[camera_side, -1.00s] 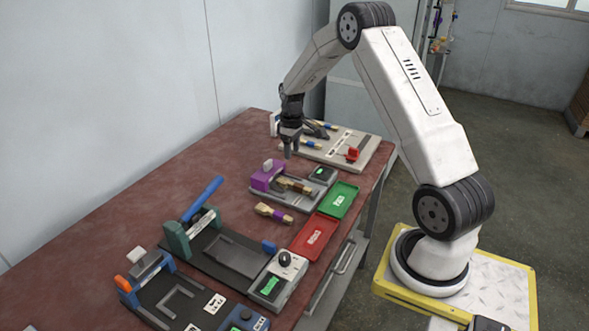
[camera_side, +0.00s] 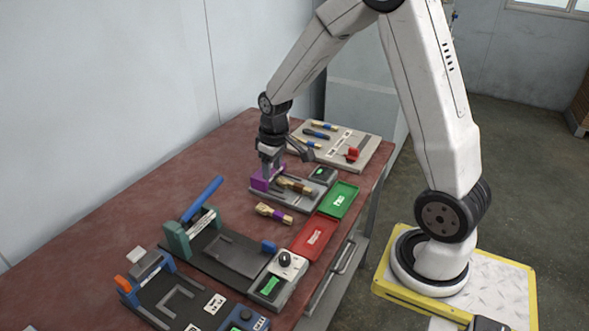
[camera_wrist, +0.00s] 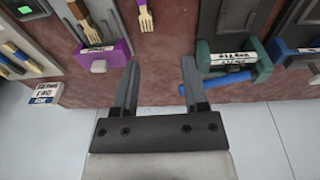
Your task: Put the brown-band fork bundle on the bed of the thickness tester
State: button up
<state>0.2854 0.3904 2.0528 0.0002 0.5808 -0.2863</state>
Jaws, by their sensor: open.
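The brown-band fork bundle (camera_side: 295,186) lies on the grey bed of the device with the purple head (camera_side: 259,184). I take this device for the thickness tester, but its label is too small to read. In the wrist view the bundle (camera_wrist: 76,10) lies with its tines towards the purple head (camera_wrist: 117,54). My gripper (camera_side: 267,172) is low above the purple head, apart from the bundle, and hides the head's pale knob in the side view. In the wrist view my gripper (camera_wrist: 158,80) is open and empty; the knob (camera_wrist: 98,66) shows left of its fingers.
A purple-band fork bundle (camera_side: 273,214) lies on the table (camera_side: 150,215) nearby. Green (camera_side: 339,199) and red (camera_side: 314,236) trays lie along the front edge. A teal press (camera_side: 176,241) with a blue lever stands nearer the camera. A board (camera_side: 372,144) with several utensils lies behind.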

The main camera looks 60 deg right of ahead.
jog(key=s+a+r+t, duration=0.1)
jog(key=s+a, duration=1)
jog(key=shift+s+a, duration=0.15)
jog(key=shift+a, duration=0.15)
